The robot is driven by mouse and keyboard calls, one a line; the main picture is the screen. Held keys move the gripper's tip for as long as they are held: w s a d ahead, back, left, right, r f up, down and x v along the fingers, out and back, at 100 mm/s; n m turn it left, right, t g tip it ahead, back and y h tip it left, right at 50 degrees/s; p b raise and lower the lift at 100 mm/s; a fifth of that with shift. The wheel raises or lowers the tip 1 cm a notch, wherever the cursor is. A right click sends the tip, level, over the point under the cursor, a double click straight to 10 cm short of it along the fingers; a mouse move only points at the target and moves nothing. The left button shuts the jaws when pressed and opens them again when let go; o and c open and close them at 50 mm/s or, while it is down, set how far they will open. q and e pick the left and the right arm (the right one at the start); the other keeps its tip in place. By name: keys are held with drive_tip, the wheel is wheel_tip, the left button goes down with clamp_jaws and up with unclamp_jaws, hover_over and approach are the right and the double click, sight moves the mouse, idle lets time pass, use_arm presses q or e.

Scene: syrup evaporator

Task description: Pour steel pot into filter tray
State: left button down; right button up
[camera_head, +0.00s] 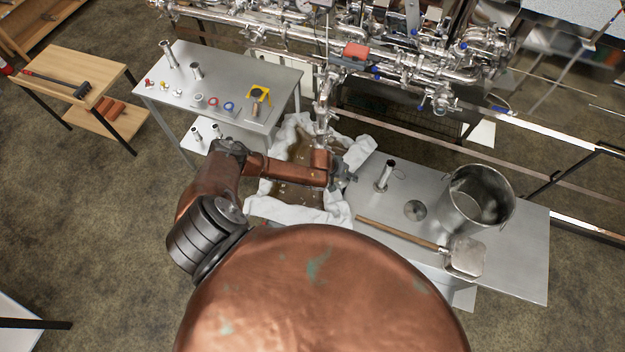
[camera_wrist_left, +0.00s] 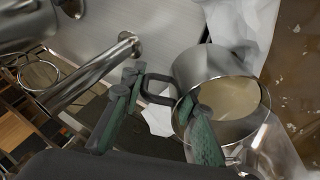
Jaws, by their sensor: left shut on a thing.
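A steel pot (camera_wrist_left: 213,66) with a dark handle (camera_wrist_left: 157,88) shows in the left wrist view, with pale tan contents visible through its mouth. My left gripper (camera_wrist_left: 160,125) is shut on the pot, its green fingers at the handle and rim. In the head view the left gripper (camera_head: 342,180) is at the right side of the filter tray, and the pot is mostly hidden there. The filter tray (camera_head: 290,213) is lined with white cloth around a brown, speckled surface. I cannot tell how far the pot is tilted. My right gripper is not in view.
A steel table (camera_head: 525,255) at right holds a large bucket (camera_head: 477,200), a steel cylinder (camera_head: 384,176) and a wooden-handled scoop (camera_head: 400,233). A second steel table (camera_head: 225,70) holds small fittings. Steel piping (camera_head: 330,45) stands behind the tray, with one pipe close to my left gripper.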

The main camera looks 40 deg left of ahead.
use_arm(q)
drive_tip(key=shift+s+a+r, duration=0.15)
drive_tip(key=shift+a+r, duration=0.15)
drive_tip(key=shift+s+r+t+h, duration=0.1)
drive_tip(key=shift+s+t+h, duration=0.05)
drive_tip(key=shift+t+h, duration=0.2)
drive_tip(key=shift+s+a+r, duration=0.15)
drive_tip(key=shift+a, duration=0.05)
drive_tip(key=shift+s+a+r+t+h, duration=0.2)
drive_tip(key=shift+s+r+t+h, duration=0.05)
drive_tip(key=shift+t, duration=0.1)
drive_tip(key=shift+s+a+r+b, duration=0.1)
drive_tip(key=shift+r+b, duration=0.1)
drive_tip(key=shift+b, duration=0.3)
drive_tip(key=shift+a+r+h, duration=0.1)
drive_tip(key=shift+r+h, duration=0.1)
drive_tip(key=shift+h, duration=0.1)
drive_tip(key=shift+s+a+r+t+h+b, duration=0.15)
drive_tip(key=shift+s+r+t+h+b, duration=0.2)
drive_tip(key=shift+t+b, duration=0.3)
drive_tip(key=shift+s+a+r+t+h+b, duration=0.25)
drive_tip(key=shift+r+t+h+b, duration=0.2)
drive_tip(key=shift+b, duration=0.55)
drive_tip(key=shift+s+a+r+t+h+b, duration=0.25)
drive_tip(key=shift+r+t+b, duration=0.2)
drive_tip(key=shift+b, duration=0.5)
drive_tip(key=shift+s+a+r+t+h+b, duration=0.3)
drive_tip(key=shift+r+t+h+b, duration=0.3)
drive_tip(key=shift+b, duration=1.1)
